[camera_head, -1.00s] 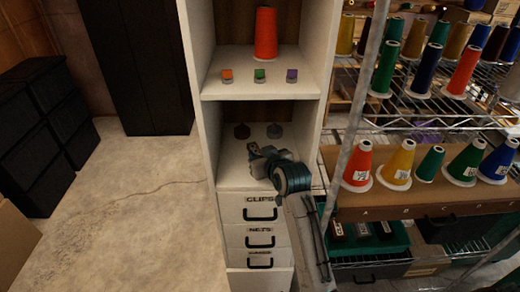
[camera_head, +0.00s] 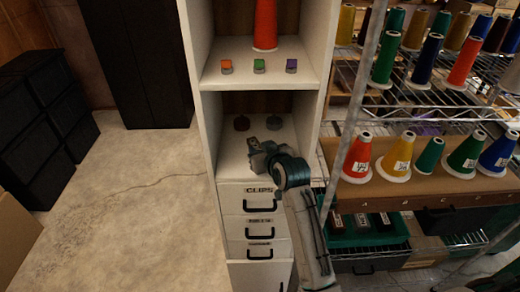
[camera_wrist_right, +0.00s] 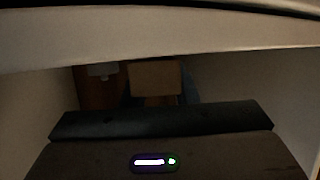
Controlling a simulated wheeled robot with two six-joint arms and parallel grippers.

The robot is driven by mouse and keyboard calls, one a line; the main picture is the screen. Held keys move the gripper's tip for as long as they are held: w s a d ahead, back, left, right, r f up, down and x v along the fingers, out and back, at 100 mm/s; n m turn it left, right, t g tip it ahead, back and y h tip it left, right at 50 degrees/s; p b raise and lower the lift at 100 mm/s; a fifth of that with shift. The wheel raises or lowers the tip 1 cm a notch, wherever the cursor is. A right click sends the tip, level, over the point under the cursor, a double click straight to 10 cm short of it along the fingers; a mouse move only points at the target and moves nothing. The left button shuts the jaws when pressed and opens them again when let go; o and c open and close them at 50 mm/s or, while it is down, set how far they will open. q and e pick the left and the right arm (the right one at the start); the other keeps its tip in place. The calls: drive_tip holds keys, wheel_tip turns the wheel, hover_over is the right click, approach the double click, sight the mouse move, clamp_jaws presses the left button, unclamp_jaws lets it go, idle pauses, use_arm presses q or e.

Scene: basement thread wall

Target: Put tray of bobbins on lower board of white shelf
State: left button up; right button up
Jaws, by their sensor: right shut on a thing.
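The white shelf (camera_head: 211,140) stands in the middle of the head view, with its lower board (camera_head: 229,150) above the drawers. My right gripper (camera_head: 251,143) is at the front of the lower compartment, pointing inward. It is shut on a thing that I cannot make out. In the right wrist view a tan block (camera_wrist_right: 155,77) shows beyond the dark gripper body, partly hidden. A brown round piece (camera_head: 241,123) and a grey one (camera_head: 273,122) are at the back of the lower compartment. I cannot clearly pick out the tray of bobbins. My left gripper is not in view.
The upper board (camera_head: 240,78) carries a red cone and small orange, green and purple-topped pieces. Below are drawers (camera_head: 240,202) with black handles. A wire rack with thread cones (camera_head: 357,158) and a green tray (camera_head: 345,238) of dark boxes is close at right. Floor at left is clear.

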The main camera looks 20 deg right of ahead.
drive_tip(key=shift+f, duration=0.1)
drive_tip(key=o, duration=1)
drive_tip(key=shift+s, duration=0.15)
drive_tip(key=shift+s+b, duration=0.25)
drive_tip(key=shift+b, duration=0.05)
drive_tip(key=b+v, duration=0.3)
drive_tip(key=v, duration=0.7)
drive_tip(key=shift+d, duration=0.1)
